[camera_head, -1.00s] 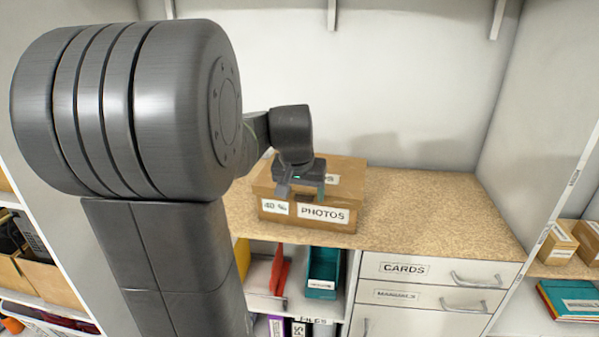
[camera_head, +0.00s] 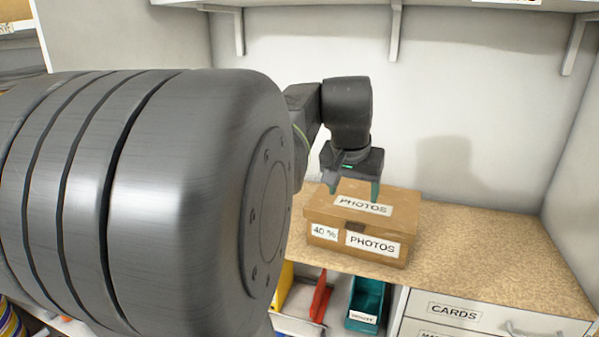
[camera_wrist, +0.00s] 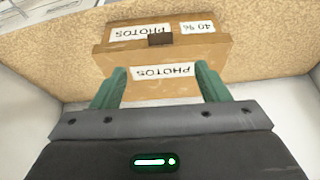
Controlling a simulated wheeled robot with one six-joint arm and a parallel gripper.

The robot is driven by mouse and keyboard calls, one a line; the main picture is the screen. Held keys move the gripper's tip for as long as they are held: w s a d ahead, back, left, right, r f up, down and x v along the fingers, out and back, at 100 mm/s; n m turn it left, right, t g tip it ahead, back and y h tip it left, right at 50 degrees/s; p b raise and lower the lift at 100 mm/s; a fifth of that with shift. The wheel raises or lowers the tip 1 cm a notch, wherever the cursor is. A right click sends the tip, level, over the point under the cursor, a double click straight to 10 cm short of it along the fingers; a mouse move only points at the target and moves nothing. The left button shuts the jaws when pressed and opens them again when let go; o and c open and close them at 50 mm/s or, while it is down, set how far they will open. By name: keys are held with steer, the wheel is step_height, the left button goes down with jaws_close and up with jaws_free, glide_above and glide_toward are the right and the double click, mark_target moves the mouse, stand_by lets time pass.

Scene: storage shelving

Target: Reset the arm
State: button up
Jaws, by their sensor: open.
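My gripper (camera_head: 353,192) points downward in the head view, close above the brown PHOTOS box. Its two green fingers are apart with nothing held between them, as the wrist view also shows (camera_wrist: 161,72). The cardboard box (camera_head: 404,214) sits closed on the counter, with PHOTOS labels on its lid and front and a "40 %" label at its front left. In the wrist view the box (camera_wrist: 112,63) appears upside down beyond the fingertips. Whether the fingers touch the lid I cannot tell. My large grey arm joint hides the left of the head view.
The speckled counter (camera_head: 480,235) is bare to the right of the box. A wall shelf (camera_head: 300,3) with brackets hangs above. Below the counter are a teal bin (camera_head: 368,298), a red item (camera_head: 320,297) and the CARDS drawer (camera_head: 490,318).

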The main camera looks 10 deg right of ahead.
mark_target(354, 227)
steer(key=x, duration=1.3)
steer(key=shift+f, duration=0.3)
steer(key=shift+r, duration=0.25)
